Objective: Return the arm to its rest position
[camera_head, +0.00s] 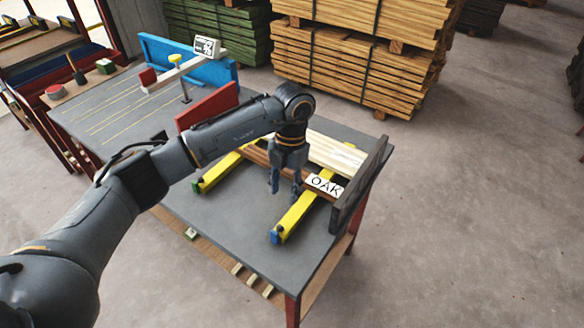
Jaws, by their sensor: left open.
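My left arm reaches in from the lower left across the grey worktable (170,208). My left gripper (285,188) points down above the table, between two yellow bars, with its fingers apart and nothing seen between them. It is close beside a white label reading OAK (325,186) on a brown board. The board lies across the left yellow bar (222,172) and the right yellow bar (300,212). The arm and gripper hide part of the boards. My right gripper is out of view.
A dark upright panel (360,188) stands at the table's right edge. A red panel (208,106) and a blue panel (160,52) stand behind the arm. A measuring device with a percent sign (207,47) is at the back. Lumber stacks (360,75) stand behind; the floor at right (470,220) is clear.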

